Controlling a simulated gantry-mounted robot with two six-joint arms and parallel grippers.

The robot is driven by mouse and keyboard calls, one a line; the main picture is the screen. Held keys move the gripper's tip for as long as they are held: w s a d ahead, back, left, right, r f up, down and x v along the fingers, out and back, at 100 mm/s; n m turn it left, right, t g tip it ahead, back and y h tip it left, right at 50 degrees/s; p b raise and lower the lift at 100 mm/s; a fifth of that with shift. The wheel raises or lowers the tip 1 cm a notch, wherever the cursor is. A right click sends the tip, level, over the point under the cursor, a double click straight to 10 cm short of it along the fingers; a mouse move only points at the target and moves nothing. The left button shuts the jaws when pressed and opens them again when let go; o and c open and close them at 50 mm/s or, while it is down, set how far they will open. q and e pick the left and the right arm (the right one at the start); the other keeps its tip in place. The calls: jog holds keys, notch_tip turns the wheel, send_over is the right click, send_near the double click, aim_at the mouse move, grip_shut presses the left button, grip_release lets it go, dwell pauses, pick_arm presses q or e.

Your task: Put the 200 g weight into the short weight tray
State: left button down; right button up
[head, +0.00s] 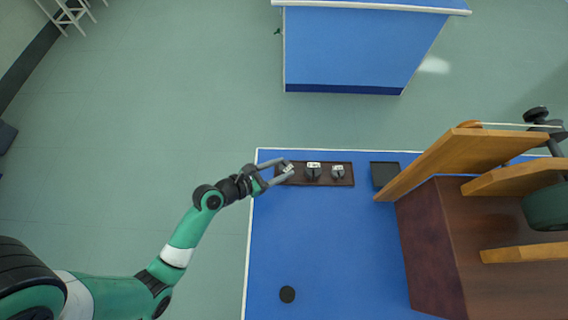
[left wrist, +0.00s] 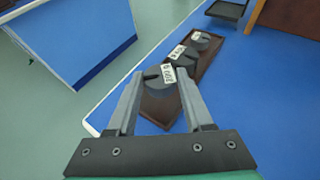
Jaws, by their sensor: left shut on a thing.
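My left gripper (head: 283,173) is at the left end of a long brown tray (head: 346,183). It is shut on a dark weight with a white label (head: 290,169). The wrist view shows this weight (left wrist: 154,82) between the fingertips (left wrist: 158,84); its label seems to read 200 g but is small and turned. Two more labelled dark weights stand along the long tray: a middle one (head: 313,173) and a right one (head: 338,173). A short, dark, empty tray (head: 385,175) lies to the right. My right gripper is not in view.
A wooden shelf unit (head: 430,235) stands on the right of the blue bench (head: 330,240), close to the short tray. Another blue bench (head: 350,50) is beyond the aisle. The bench middle is clear.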

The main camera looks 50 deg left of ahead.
aim_at(283, 172)
pick_arm(q)
jog(key=shift+w+a+f, duration=0.1)
jog(key=shift+w+f, duration=0.1)
jog(key=shift+w, duration=0.15)
jog(key=shift+w+f, duration=0.1)
jog(key=shift+f, duration=0.2)
jog(key=f+b, duration=0.3)
jog(key=shift+w+f, duration=0.25)
jog(key=shift+f, duration=0.1)
jog(key=shift+r, duration=0.15)
jog(key=shift+c, duration=1.5)
grip_release()
